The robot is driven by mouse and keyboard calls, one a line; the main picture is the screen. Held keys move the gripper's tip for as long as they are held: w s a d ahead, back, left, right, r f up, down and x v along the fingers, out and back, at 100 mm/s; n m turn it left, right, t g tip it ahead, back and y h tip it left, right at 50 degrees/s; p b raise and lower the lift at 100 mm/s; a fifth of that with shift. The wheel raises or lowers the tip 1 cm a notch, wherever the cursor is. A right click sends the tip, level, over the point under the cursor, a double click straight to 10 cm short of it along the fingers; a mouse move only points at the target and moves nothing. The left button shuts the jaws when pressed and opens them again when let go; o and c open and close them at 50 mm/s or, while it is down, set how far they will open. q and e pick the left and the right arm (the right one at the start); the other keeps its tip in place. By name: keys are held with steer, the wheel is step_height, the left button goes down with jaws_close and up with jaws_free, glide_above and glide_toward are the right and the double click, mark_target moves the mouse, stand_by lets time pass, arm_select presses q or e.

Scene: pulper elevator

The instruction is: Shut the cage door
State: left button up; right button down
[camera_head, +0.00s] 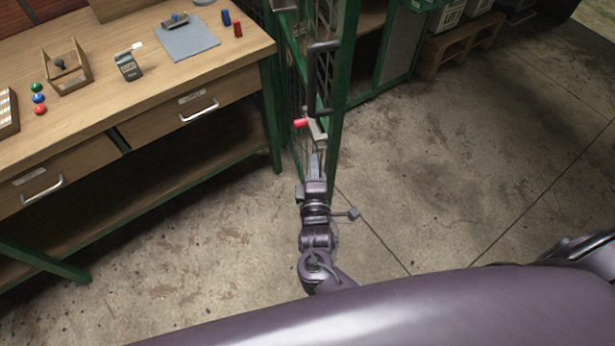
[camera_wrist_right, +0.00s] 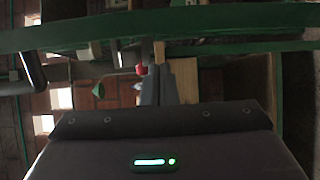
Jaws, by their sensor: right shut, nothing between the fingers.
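The cage door (camera_head: 345,75) has a green frame and shows nearly edge-on in the middle of the head view; I cannot tell how far it stands from its frame. A black handle (camera_head: 313,80) is on it, with a metal latch with a red tip (camera_head: 301,123) below. My right gripper (camera_head: 315,158) is shut and empty, its fingertips just below the latch in the picture; contact is unclear. In the right wrist view, the closed fingers (camera_wrist_right: 158,82) point at a green bar (camera_wrist_right: 200,25), with the black handle (camera_wrist_right: 33,70) at left. My left gripper is out of view.
A wooden workbench (camera_head: 85,135) with drawers and small items stands at left, its green leg (camera_head: 270,120) close to the door. Wooden crates (camera_head: 460,45) stand at the back right. The concrete floor (camera_head: 470,150) on the right is clear.

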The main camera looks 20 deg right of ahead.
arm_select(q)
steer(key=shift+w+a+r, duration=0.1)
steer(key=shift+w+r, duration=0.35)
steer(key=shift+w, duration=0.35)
arm_select(e)
steer(key=shift+s+d+r, duration=0.1)
steer(key=shift+d, duration=1.15)
